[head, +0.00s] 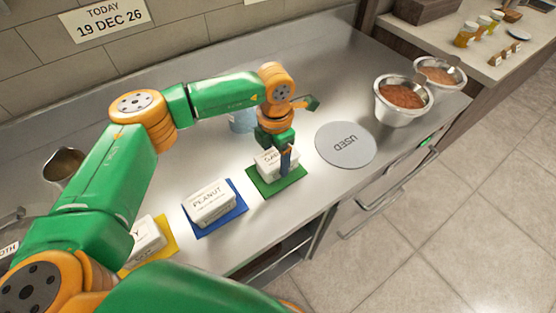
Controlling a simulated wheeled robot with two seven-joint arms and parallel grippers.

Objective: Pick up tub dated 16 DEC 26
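Three white tubs stand in a row on coloured mats. The tub (268,163) on the green mat (290,183) has lettering starting "SA", partly covered by my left gripper. The tub marked PEANUT (210,203) is on the blue mat (236,212). The third tub (147,236), its label ending in "Y", is on the yellow mat (165,235) and partly hidden by my arm. No date on a tub is readable. My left gripper (284,160) points down at the green-mat tub, one finger in front of it; its grip is unclear. My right gripper is out of view.
A grey disc marked USED (345,144) lies right of the green mat. Two metal bowls (403,100) of reddish food stand at the right edge. A blue container (242,122) is behind my arm. A metal pot (65,165) is at left. A wall sign (105,20) reads TODAY 19 DEC 26.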

